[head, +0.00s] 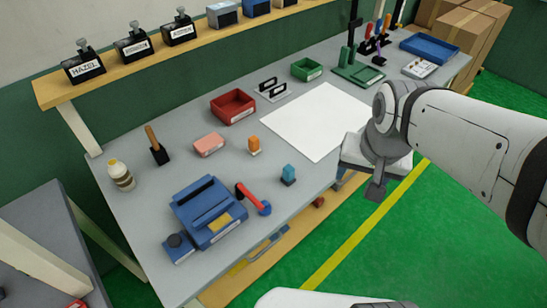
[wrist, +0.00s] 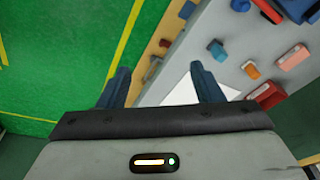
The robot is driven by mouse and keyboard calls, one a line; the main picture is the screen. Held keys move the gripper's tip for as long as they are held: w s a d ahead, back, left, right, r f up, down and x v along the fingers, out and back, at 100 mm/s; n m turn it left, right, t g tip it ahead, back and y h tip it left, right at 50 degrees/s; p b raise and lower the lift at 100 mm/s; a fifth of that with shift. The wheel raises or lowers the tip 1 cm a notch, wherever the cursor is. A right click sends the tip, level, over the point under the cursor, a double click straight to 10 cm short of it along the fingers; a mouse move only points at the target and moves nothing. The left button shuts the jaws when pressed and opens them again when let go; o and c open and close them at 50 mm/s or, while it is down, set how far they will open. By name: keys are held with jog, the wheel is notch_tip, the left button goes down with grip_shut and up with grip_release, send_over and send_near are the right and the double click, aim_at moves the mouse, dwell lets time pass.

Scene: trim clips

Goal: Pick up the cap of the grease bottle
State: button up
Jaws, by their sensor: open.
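The grease bottle (head: 122,178) stands upright at the left end of the grey workbench in the head view. It looks pale with a brownish lower part. Its cream-yellow cap (head: 113,165) sits on top of it. I cannot make out the bottle or its cap in the wrist view. My gripper (head: 376,190) is beyond the bench's front edge, over the green floor, far to the right of the bottle. In the wrist view its two dark blue fingers (wrist: 161,80) are spread apart with nothing between them.
Near the bottle are a wooden-handled tool (head: 156,146), a pink block (head: 209,144) and a blue machine (head: 208,210) with a red lever. A red bin (head: 232,106) and a white sheet (head: 315,120) lie farther right. A shelf (head: 150,58) runs behind the bench.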

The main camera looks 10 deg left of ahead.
jog(key=w+a+f+m+g+b, duration=0.25)
jog(key=w+a+f, duration=0.35)
jog(key=a, duration=0.5)
jog(key=m, duration=0.4)
send_over(265, 202)
jog(key=f, duration=0.7)
jog(key=shift+w+d+f, duration=0.3)
jog(key=shift+w+f, duration=0.1)
jog(key=f, duration=0.5)
jog(key=s+f+p, duration=0.1)
jog(key=f, duration=0.2)
jog(key=shift+a, duration=0.35)
jog(key=shift+c, duration=0.3)
jog(key=c, duration=1)
